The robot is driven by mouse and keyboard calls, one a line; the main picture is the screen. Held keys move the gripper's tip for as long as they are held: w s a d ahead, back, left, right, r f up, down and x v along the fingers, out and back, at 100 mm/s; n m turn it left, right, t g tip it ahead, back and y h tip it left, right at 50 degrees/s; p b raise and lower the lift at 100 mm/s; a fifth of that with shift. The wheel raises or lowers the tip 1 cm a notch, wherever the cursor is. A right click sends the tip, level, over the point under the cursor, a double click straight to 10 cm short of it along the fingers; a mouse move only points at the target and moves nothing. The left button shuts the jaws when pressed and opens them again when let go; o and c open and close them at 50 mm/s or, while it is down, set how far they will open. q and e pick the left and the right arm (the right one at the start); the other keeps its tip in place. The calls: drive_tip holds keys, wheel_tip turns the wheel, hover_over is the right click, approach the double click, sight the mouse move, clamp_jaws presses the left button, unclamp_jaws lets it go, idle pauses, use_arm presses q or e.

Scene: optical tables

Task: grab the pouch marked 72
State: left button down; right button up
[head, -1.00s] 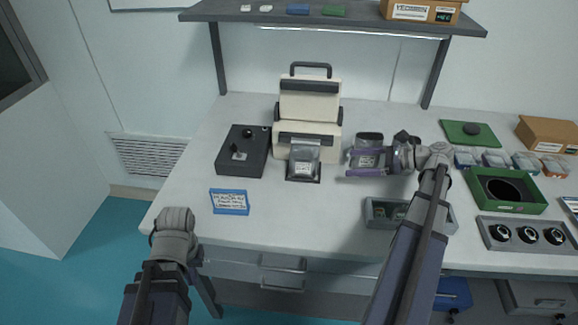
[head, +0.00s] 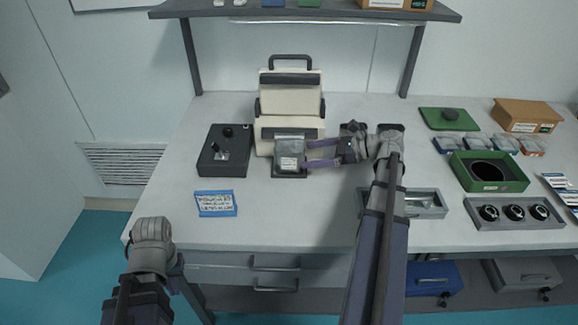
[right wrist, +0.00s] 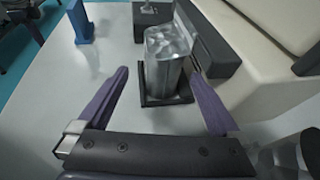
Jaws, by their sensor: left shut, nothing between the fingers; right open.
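A silver pouch (head: 290,147) with a white label stands upright in a black holder (head: 289,173) before the cream machine; its number is too small to read. My right gripper (head: 308,153) is open beside its right side. In the right wrist view the pouch (right wrist: 166,50) stands ahead, between the lines of the spread purple fingers (right wrist: 159,78), with nothing gripped. Another dark-topped pouch or holder (head: 353,127) is mostly hidden behind my right gripper. My left arm is at the lower left; its fingers do not show.
The cream machine (head: 290,105) stands close behind the pouch. A black control box (head: 225,150) and a blue-framed sign (head: 215,204) are to the left. A grey tray (head: 425,203) and a green bin (head: 487,172) are to the right. The front middle tabletop is clear.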

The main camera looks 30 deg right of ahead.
sight(299, 156)
drive_tip(key=shift+w+a+f, duration=0.1)
drive_tip(key=shift+w+a, duration=0.1)
drive_tip(key=b+x, duration=0.1)
drive_tip(key=x, duration=0.3)
drive_tip(key=shift+w+d+f+b, duration=0.1)
drive_tip(key=shift+w+b, duration=0.05)
drive_tip(key=shift+b, duration=0.2)
drive_tip(key=shift+w+a, duration=0.3)
drive_tip(key=shift+a, duration=0.05)
drive_tip(key=shift+c, duration=0.2)
drive_tip(key=shift+d, duration=0.1)
clamp_jaws()
